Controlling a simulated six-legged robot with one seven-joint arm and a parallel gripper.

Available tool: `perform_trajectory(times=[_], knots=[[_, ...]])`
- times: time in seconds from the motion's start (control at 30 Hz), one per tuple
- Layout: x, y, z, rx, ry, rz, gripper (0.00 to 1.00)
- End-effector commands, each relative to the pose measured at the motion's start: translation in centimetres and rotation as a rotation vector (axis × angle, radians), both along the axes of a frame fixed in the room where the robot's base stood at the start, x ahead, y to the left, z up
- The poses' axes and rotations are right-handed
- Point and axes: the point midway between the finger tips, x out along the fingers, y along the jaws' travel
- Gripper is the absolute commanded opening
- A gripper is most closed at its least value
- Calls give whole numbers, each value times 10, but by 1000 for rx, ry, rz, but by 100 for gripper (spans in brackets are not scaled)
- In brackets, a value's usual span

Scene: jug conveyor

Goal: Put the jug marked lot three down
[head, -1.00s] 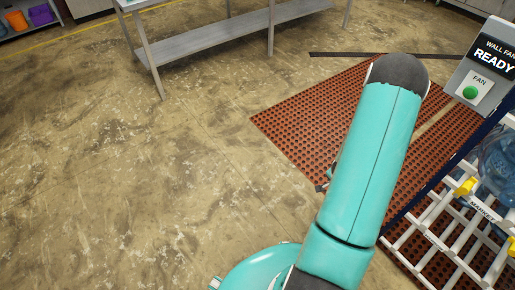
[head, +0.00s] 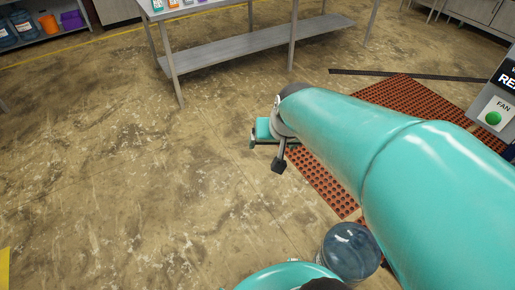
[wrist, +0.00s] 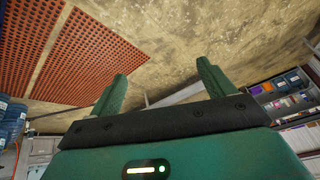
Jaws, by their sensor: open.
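A blue translucent jug (head: 350,250) stands low in the head view, beside my arm and partly hidden by it and by my body. No lot mark on it is readable, and I cannot tell what its base rests on. My gripper (wrist: 162,76) is open in the wrist view, its two green fingers spread with nothing between them. In the head view, the end of my arm is above the floor near the mat's left edge, well apart from this jug.
A red-brown perforated mat (head: 325,186) lies on the stained concrete floor. A metal table (head: 240,56) stands at the back. A grey panel with a green fan button (head: 493,117) is at right. Shelf jugs (head: 27,24) show at far left.

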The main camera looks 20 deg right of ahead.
Motion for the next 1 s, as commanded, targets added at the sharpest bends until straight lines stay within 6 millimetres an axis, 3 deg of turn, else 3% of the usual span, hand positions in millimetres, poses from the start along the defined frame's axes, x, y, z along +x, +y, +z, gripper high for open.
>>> perform_trajectory(times=[0.03, 0.2, 0.4, 1.0], knots=[[-12, 15, 15, -18, -13, 52, 82], [-58, 50, 45, -75, -23, 196, 82], [-91, 65, 59, -117, -26, 280, 82], [-94, 66, 60, -121, -25, 287, 82]])
